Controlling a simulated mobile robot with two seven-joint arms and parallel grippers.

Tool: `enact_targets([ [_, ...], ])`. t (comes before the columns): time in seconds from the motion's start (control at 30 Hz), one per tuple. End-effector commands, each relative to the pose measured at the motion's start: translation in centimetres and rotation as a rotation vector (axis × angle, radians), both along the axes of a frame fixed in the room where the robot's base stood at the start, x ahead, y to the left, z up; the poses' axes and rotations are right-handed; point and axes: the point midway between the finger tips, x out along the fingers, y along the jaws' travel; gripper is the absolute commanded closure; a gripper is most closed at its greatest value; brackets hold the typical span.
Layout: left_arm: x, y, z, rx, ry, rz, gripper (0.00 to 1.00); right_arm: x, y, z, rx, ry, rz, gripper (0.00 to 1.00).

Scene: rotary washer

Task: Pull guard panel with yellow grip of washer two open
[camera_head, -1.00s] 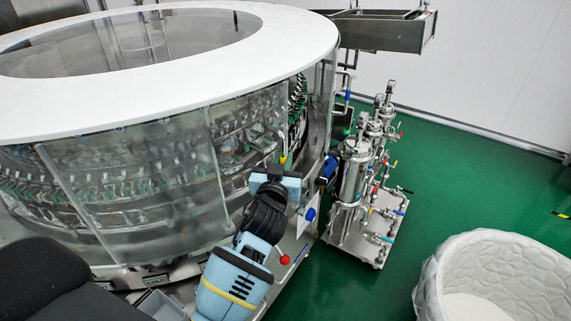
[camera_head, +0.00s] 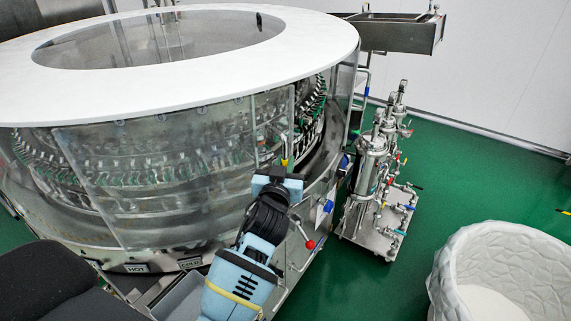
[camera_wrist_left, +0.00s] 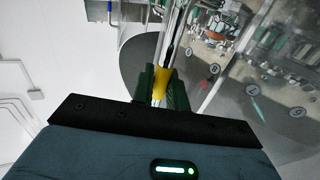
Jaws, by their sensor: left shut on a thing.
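The washer is a large round machine with a white ring top (camera_head: 310,55) and clear curved guard panels (camera_head: 150,190). The yellow grip (camera_head: 284,162) is on a upright bar at the edge of a clear panel, on the washer's right front. My left gripper (camera_head: 280,170) is at this grip, with its arm coming up from the bottom. In the left wrist view, the green fingers (camera_wrist_left: 161,88) are shut on the yellow grip (camera_wrist_left: 161,80). Right of the bar in the head view, an uncovered gap shows the green bottle clamps (camera_head: 312,105). My right gripper is not in view.
A steel filter cart (camera_head: 370,185) stands right of the washer. A red-knobbed lever (camera_head: 309,244) is right of my left arm. A white quilted tub (camera_head: 505,270) stands at the lower right. Green floor (camera_head: 345,285) is free between the cart and the tub.

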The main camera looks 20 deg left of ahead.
Motion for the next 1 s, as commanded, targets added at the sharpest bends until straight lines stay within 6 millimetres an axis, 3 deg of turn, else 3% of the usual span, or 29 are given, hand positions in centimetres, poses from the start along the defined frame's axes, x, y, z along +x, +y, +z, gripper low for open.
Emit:
enact_targets([
  [0.47,0.04,0.31,0.41,0.003,-0.007,0.006,1.0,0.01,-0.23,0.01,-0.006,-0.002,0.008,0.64],
  [0.5,0.04,0.3,0.41,0.003,-0.007,0.005,0.81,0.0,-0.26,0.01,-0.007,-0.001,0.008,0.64],
  [0.6,0.03,0.22,0.33,0.001,-0.006,0.004,0.68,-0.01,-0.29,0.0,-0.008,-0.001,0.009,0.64],
  [1.0,0.02,0.05,0.13,-0.001,-0.002,0.0,0.67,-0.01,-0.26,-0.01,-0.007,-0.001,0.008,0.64],
])
